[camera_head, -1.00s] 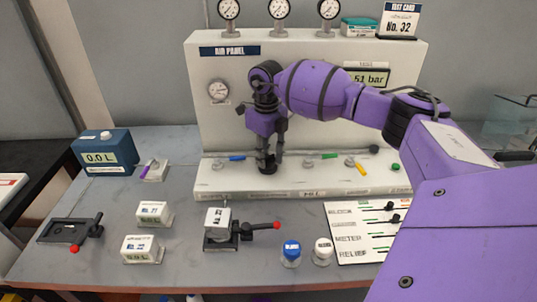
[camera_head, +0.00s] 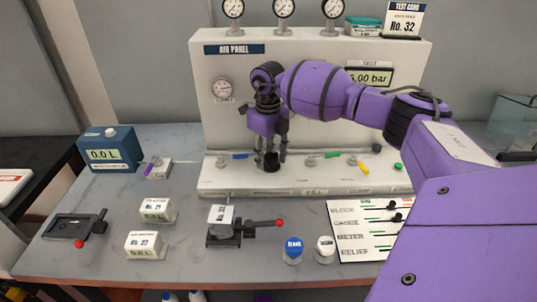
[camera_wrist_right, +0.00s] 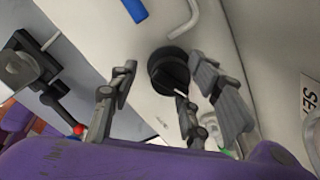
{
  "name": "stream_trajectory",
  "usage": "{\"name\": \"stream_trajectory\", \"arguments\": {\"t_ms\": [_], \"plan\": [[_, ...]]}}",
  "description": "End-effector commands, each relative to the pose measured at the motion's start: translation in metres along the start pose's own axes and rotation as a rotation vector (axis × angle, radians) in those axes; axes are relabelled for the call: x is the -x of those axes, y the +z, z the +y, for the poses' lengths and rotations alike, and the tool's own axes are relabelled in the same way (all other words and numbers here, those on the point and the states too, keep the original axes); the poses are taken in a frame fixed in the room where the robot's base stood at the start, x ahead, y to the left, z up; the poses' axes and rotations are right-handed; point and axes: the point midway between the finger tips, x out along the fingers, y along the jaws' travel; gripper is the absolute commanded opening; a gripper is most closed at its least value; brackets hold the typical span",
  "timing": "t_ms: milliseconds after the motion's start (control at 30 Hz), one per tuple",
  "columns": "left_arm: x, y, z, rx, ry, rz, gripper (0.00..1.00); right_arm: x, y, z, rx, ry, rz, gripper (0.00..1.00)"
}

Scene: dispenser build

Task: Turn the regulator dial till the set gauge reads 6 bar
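The black regulator dial (camera_head: 271,165) sits on the ledge of the white air panel (camera_head: 312,95); it shows larger in the right wrist view (camera_wrist_right: 168,72). My right gripper (camera_head: 270,156) is just above the dial. Its fingers stand apart on either side of the dial, with a gap around it in the right wrist view (camera_wrist_right: 165,85). A small round gauge (camera_head: 222,90) is on the panel's left; its needle is too small to read. The digital display (camera_head: 370,76) shows ".00 bar" after a first digit that looks like 5 or 6, partly covered by my arm. My left gripper is out of view.
Small coloured levers, blue (camera_head: 240,156), green (camera_head: 333,155) and yellow (camera_head: 363,167), flank the dial on the ledge. Blocks, clamps with red-knobbed handles (camera_head: 278,223) and two capped bottles (camera_head: 293,248) stand on the table in front. A blue meter box (camera_head: 107,150) is at left.

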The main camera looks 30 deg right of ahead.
Motion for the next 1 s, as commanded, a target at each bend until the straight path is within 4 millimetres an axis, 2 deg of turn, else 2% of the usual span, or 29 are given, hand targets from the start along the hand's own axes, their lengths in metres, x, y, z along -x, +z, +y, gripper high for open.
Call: {"name": "stream_trajectory", "arguments": {"t_ms": [267,367,467,567,833,1000], "plan": [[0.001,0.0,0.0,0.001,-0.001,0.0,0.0,0.002,0.0,-0.002,-0.003,-0.002,-0.002,0.42],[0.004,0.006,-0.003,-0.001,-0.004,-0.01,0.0,0.004,0.001,-0.002,-0.003,-0.003,-0.004,0.42],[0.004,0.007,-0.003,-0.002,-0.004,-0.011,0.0,0.01,0.001,-0.003,-0.003,-0.004,-0.006,0.42],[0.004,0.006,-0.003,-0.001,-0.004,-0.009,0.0,0.025,0.002,-0.003,-0.003,-0.005,-0.009,0.42],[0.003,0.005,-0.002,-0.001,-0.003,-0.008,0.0,0.082,0.001,-0.002,-0.003,-0.004,-0.007,0.42],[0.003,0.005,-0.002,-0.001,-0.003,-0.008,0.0,0.109,0.0,-0.002,-0.002,-0.003,-0.004,0.42]]}}
